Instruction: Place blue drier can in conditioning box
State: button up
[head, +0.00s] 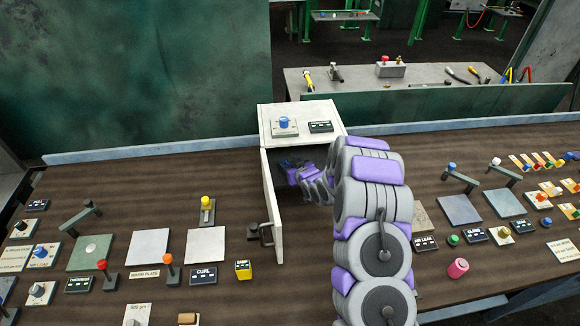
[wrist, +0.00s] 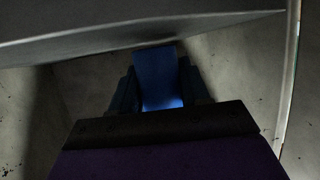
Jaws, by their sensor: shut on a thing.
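The conditioning box (head: 300,117) is a pale box at the middle of the table, with a blue knob and a dark label on top. Its door (head: 272,205) stands open toward the front. My arm reaches in from the right, and my gripper (head: 288,164) is inside the box opening. In the wrist view my gripper (wrist: 158,105) is shut on the blue drier can (wrist: 157,75), which sits between its two dark fingers. Grey box walls surround it, with the box's top edge above. Whether the can touches the box floor cannot be told.
A yellow block (head: 243,270), a pink cylinder (head: 458,268) and a grey plate (head: 205,245) lie on the table around the box. The door's dark handle (head: 262,233) sticks out to the left. A second bench with tools (head: 400,85) stands behind.

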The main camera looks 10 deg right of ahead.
jog(key=shift+w+f, duration=0.4)
jog(key=shift+f, duration=0.1)
jog(key=shift+w+d, duration=0.1)
jog(key=shift+d, duration=0.7)
jog(key=o, duration=1.1)
jog(key=shift+a, duration=0.6)
jog(key=shift+d, duration=0.2)
jog(key=shift+s+d+r, duration=0.1)
jog(key=shift+s+d, duration=0.1)
jog(key=shift+s, duration=0.05)
jog(key=p+v, duration=0.1)
jog(key=v, duration=0.9)
jog(key=shift+s, duration=0.15)
jog(key=shift+s+d+r, duration=0.25)
jog(key=shift+s, duration=0.35)
